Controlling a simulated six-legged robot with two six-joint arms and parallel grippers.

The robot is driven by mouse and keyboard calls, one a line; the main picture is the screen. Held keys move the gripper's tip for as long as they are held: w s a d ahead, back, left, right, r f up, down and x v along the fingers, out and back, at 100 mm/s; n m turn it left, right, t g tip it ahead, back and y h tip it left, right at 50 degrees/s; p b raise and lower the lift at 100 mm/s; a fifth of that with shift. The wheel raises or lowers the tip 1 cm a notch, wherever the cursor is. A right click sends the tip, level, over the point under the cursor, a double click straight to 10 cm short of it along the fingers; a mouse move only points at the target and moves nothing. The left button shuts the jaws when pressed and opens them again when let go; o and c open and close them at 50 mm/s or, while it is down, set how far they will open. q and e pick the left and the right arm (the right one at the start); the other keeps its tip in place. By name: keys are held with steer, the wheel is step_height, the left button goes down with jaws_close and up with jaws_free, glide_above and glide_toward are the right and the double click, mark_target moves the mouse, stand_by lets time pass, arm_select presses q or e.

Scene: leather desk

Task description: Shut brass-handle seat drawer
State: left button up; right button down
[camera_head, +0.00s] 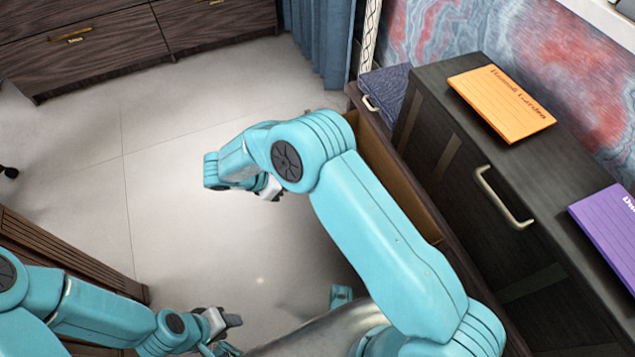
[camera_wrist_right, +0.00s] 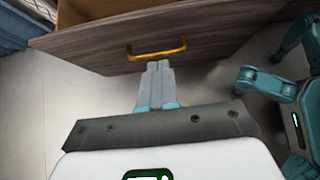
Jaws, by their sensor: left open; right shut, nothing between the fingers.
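The seat drawer stands open. In the right wrist view its dark wood front (camera_wrist_right: 105,45) carries a brass handle (camera_wrist_right: 157,50), with pale wood interior behind it. In the head view its tan inside (camera_head: 388,170) shows between my right arm and the dark cabinet; its front and handle are hidden there by my arm. My right gripper (camera_wrist_right: 158,68) is shut and empty, its tips just below the handle, close to the front; contact is unclear. It shows partly in the head view (camera_head: 272,192). My left gripper (camera_head: 228,322) is open and empty, low at the bottom left.
A dark cabinet (camera_head: 470,170) with a pale handle (camera_head: 500,195) stands above the drawer, bearing an orange pad (camera_head: 502,102) and a purple pad (camera_head: 612,232). Wooden drawers (camera_head: 80,50) stand at the back left. The floor between is clear.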

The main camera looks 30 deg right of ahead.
steer(key=d+r+b+x, duration=0.2)
steer(key=b+x, duration=0.1)
steer(key=x, duration=0.9)
steer(key=shift+s+d+f, duration=0.15)
steer(key=shift+s+d, duration=0.1)
steer(key=d+b, duration=0.1)
steer(key=d, duration=1.1)
steer(key=shift+s+d, duration=0.35)
